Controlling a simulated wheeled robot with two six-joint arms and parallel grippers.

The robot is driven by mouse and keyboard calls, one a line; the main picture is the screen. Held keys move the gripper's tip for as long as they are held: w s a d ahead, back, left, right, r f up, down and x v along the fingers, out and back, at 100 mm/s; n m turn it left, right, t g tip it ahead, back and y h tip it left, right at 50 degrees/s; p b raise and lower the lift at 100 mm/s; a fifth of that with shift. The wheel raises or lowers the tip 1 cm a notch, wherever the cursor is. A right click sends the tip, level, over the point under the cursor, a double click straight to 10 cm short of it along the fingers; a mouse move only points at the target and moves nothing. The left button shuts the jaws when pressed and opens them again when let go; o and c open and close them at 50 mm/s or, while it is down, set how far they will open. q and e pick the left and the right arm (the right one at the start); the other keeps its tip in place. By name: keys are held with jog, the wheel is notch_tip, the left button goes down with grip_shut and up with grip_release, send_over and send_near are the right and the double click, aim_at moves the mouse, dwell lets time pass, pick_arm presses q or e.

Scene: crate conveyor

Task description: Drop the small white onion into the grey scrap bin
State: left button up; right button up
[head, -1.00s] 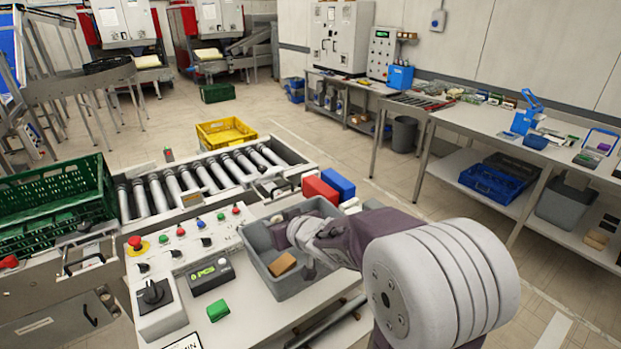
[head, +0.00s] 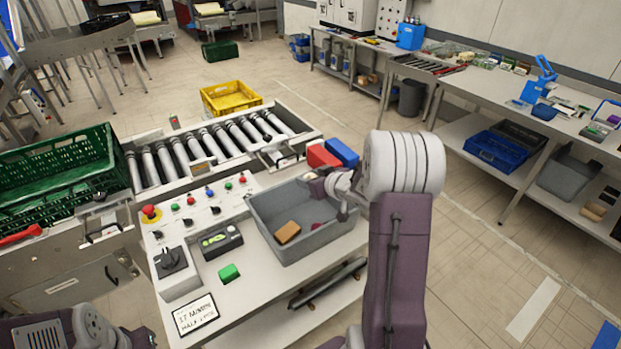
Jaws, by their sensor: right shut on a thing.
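The grey scrap bin (head: 275,238) stands open on the white-topped table, right of the button panel. My right gripper (head: 318,187) is over the back right part of this bin, pointing left. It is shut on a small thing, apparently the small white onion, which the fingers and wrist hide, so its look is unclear. Inside the bin lie a tan block (head: 287,232) and a small dark red thing (head: 317,226). Part of my left arm shows at the bottom left, but its gripper does not.
A red box (head: 322,157) and a blue box (head: 342,152) stand behind the bin. A roller conveyor (head: 205,150) lies behind the button panel, with a green crate (head: 60,165) at left and a yellow crate (head: 230,97) beyond.

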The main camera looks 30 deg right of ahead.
notch_tip(320, 180, down, 2)
jog(key=shift+a+b, duration=0.1)
jog(key=shift+b, duration=0.45)
jog(key=shift+r, duration=0.1)
jog(key=o, duration=1.5)
jog(key=shift+c, duration=0.2)
jog(key=p+v, duration=0.1)
jog(key=v, duration=0.8)
